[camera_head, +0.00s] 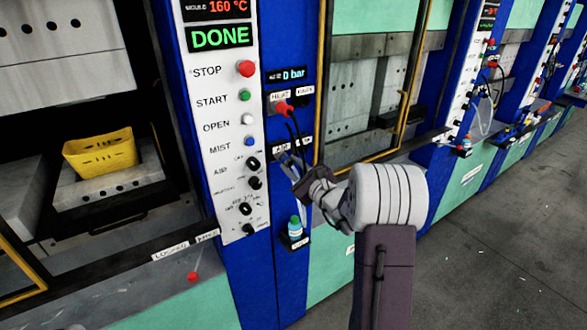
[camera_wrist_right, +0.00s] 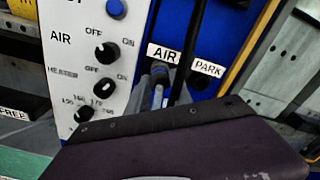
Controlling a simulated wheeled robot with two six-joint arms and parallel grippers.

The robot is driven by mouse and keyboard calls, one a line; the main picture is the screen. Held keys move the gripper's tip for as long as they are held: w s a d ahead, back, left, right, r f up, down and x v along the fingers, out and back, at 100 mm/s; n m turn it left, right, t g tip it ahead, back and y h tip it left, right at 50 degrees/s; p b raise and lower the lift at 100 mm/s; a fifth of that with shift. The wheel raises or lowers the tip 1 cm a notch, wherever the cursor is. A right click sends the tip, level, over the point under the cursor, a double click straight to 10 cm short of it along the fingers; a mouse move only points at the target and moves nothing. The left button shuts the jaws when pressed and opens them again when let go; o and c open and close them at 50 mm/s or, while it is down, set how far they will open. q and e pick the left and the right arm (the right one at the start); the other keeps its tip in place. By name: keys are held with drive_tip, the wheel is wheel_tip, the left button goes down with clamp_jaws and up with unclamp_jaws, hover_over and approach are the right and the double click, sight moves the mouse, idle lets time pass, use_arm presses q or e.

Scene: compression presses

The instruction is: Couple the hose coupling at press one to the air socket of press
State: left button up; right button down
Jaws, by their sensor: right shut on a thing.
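Press one's control post shows in the head view with a small AIR label (camera_head: 278,147) low on its blue side panel. My right gripper (camera_head: 292,166) is at this panel, just below the labels, and is shut on the hose coupling. In the right wrist view a grey and blue piece (camera_wrist_right: 158,92), seemingly the hose coupling, is right below the AIR label (camera_wrist_right: 164,53), left of the PARK label (camera_wrist_right: 207,67). The air socket is hidden, and I cannot tell whether the coupling is seated in it. My left gripper is not in view.
A red plug (camera_head: 284,108) with black cables sits above, under the HEAT label. The display (camera_head: 288,75) seems to read 0 bar. A small bottle (camera_head: 295,228) stands in a holder below. A yellow part (camera_head: 100,152) lies in the open press.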

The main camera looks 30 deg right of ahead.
drive_tip(key=shift+w+r, duration=0.1)
drive_tip(key=shift+w, duration=0.15)
drive_tip(key=c, duration=1.1)
unclamp_jaws()
drive_tip(key=shift+o, duration=0.2)
drive_tip(key=shift+w, duration=0.15)
drive_tip(key=s+b, duration=0.2)
drive_tip(key=s, duration=0.7)
drive_tip(key=shift+d+b, duration=0.3)
